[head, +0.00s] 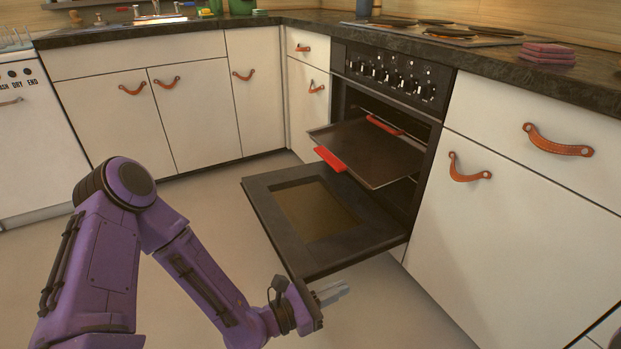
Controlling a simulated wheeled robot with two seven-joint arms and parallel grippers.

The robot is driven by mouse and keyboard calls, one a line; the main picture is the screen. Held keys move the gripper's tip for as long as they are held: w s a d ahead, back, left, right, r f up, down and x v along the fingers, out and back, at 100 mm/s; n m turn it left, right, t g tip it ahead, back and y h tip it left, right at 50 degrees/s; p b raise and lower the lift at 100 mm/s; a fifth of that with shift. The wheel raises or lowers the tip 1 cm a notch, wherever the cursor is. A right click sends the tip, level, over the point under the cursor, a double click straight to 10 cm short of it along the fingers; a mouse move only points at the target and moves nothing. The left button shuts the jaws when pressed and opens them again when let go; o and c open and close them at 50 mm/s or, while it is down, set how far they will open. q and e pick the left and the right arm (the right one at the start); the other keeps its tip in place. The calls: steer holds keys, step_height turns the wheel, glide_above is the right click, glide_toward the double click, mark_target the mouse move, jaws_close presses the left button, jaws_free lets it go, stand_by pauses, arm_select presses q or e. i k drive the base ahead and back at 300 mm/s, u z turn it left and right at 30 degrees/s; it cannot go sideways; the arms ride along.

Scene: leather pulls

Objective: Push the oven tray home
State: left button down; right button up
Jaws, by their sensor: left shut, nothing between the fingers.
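The oven tray (370,152) is a dark flat tray with a red grip (329,158) on its front edge. It sticks partly out of the oven opening, above the lowered door. Another red piece (384,125) shows at its far side inside the oven. The oven door (262,210) hangs open, roughly level, with a glass pane. My left gripper (334,292) is shut and empty, low in front of the door's near corner and below the tray. Whether it touches the door cannot be told. My right gripper is not in view.
The oven's knob panel (392,75) is above the opening. White cabinets with leather pulls stand on both sides, one pull (468,170) close right of the oven. The dark countertop (590,82) runs above. Open floor (215,240) lies left of the door.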

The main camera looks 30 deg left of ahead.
mark_target(376, 158)
steer(key=z, duration=0.05)
steer(key=k, duration=0.65)
steer(key=u, duration=1.15)
steer(key=i, duration=0.75)
steer(key=u, duration=0.4)
steer(key=i, duration=0.85)
steer(key=z, duration=0.95)
steer(key=i, duration=0.6)
steer(key=z, duration=0.5)
